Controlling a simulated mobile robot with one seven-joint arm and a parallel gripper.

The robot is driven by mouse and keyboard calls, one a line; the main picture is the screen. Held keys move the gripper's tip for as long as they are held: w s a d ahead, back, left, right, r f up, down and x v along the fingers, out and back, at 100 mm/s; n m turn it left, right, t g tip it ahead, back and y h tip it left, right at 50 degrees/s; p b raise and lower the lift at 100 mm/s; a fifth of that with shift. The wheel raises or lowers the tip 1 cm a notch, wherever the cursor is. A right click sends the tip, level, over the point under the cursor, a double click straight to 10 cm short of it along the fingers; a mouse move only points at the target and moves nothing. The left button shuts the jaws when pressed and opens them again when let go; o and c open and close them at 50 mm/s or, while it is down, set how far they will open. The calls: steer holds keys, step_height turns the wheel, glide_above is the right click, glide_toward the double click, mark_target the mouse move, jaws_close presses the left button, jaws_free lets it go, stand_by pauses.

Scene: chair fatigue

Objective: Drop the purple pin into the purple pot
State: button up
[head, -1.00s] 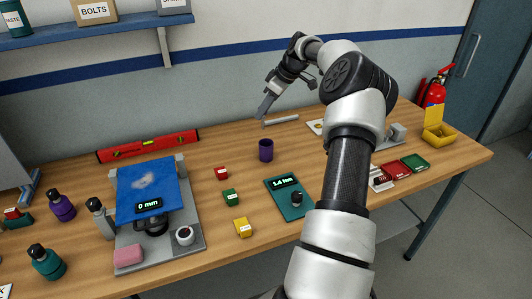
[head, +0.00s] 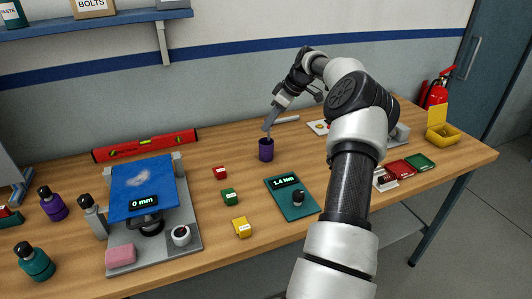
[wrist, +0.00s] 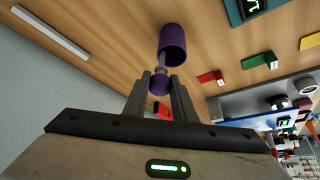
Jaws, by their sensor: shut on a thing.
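The purple pot (head: 266,152) stands upright on the bench, and its dark opening shows in the head view. In the wrist view the purple pot (wrist: 173,40) lies just beyond my fingertips. My gripper (head: 267,127) is right above the pot in the head view, pointing down. In the wrist view my gripper (wrist: 160,79) is shut on the purple pin (wrist: 159,87). The pin's purple head is between the fingers and its grey shaft points to the pot's mouth. I cannot tell whether the shaft tip is inside the rim.
A grey bar (head: 286,119) lies behind the pot. Red (head: 220,173), green (head: 230,197) and yellow (head: 242,227) blocks and a teal gauge plate (head: 300,205) are in front. A red level (head: 150,145) lies at the back left. Bench around the pot is clear.

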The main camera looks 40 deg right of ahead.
steer(key=o, duration=1.1)
steer(key=shift+r, duration=0.1)
steer(key=p+v, duration=0.2)
steer(key=v, duration=1.5)
steer(key=shift+r, duration=0.2)
